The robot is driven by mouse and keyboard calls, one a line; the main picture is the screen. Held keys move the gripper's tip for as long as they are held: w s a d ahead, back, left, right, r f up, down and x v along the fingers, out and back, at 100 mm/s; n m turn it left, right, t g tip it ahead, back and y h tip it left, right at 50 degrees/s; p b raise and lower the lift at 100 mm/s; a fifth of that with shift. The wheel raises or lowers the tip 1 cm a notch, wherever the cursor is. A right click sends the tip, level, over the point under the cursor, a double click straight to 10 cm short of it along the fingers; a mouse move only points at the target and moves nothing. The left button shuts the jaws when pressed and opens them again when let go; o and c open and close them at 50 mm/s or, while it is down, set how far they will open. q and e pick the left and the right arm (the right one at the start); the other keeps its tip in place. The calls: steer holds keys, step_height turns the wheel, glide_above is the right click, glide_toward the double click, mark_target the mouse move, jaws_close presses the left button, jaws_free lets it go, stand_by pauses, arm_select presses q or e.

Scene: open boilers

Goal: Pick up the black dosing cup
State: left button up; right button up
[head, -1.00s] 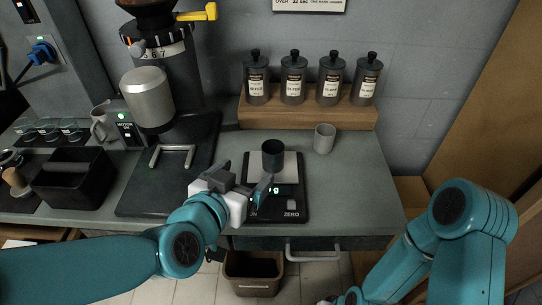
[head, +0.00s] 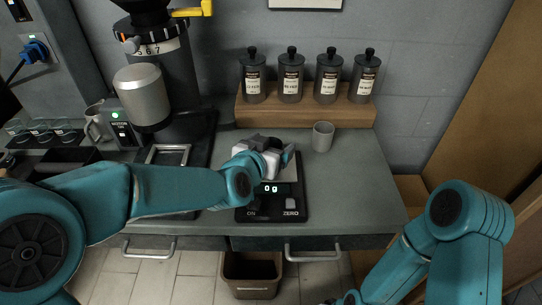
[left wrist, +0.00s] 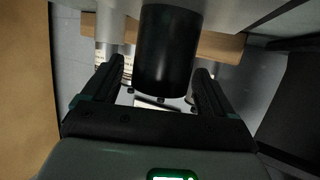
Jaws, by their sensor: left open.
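The black dosing cup (left wrist: 167,50) stands between the two fingers of my left gripper (left wrist: 159,72) in the left wrist view, with a visible gap on each side. In the head view my left gripper (head: 270,148) is over the back part of the black scale (head: 262,214) and hides most or all of the cup. The fingers are open. The scale display reads 0 g. My right arm is at the lower right of the head view, and its gripper fingers are out of the picture.
A grey cup (head: 322,137) stands close to the right of the scale. Several labelled dark canisters (head: 290,78) stand on a wooden shelf (head: 305,112) behind. The grinder (head: 145,95) is to the left.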

arm_select(q)
steer(key=c, duration=1.1)
